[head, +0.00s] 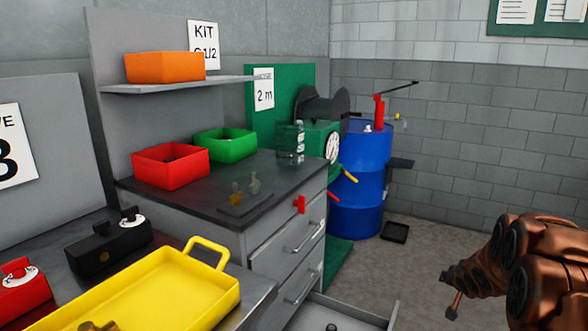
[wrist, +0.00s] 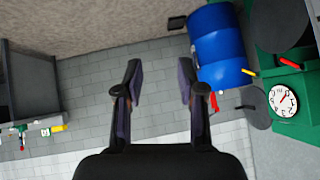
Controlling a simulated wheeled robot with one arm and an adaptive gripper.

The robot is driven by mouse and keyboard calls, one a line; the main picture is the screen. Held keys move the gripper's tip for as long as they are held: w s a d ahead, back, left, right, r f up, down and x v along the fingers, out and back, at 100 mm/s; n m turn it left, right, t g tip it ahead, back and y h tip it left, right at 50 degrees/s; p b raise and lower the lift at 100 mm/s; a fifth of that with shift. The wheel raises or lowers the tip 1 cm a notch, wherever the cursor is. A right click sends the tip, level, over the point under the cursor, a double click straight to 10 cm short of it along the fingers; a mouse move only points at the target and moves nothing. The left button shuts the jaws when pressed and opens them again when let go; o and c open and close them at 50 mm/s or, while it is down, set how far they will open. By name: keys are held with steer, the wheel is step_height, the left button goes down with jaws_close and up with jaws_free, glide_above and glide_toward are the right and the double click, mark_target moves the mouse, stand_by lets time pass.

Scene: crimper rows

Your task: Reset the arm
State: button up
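My arm, copper-coloured, shows at the right edge of the head view, over the floor and apart from the benches. In the wrist view my gripper (wrist: 160,76) is open, its two dark fingers well apart with nothing between them. Beyond the fingers are the grey block wall and the floor, upside down. The fingers cannot be made out clearly in the head view.
A yellow tray (head: 222,297) lies on the near bench. A grey cabinet (head: 282,242) carries red (head: 171,174) and green (head: 241,149) bins; a lower drawer (head: 345,312) stands open. A blue drum (head: 359,190) stands behind. Floor between drum and arm is mostly clear.

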steer(key=s+a+r+n+g+p, duration=0.1)
steer(key=s+a+r+g+p, duration=0.15)
steer(key=s+a+r, duration=0.4)
steer(key=s+a+r+n+g+p, duration=0.1)
steer(key=s+a+r+g+p, duration=0.2)
steer(key=s+r, duration=0.55)
steer(key=s+a+r+n+g+y+p, duration=0.1)
steer(key=s+a, duration=0.4)
steer(key=s, duration=0.5)
steer(key=s+a+r+n+g+y+p, duration=0.1)
steer(key=s+a+r+p, duration=0.3)
steer(key=s, duration=0.7)
steer(key=s+a+r+n+g+y+p, duration=0.1)
steer(key=s+a+r+n+g+p, duration=0.1)
steer(key=s+a, duration=0.6)
steer(key=s+r+g+p, duration=0.1)
steer(key=s+p, duration=0.1)
steer(key=s, duration=0.1)
steer(key=shift+a+r+p, duration=0.15)
steer(key=shift+r+p, duration=0.1)
steer(key=shift+p, duration=0.05)
steer(key=shift+a, duration=0.1)
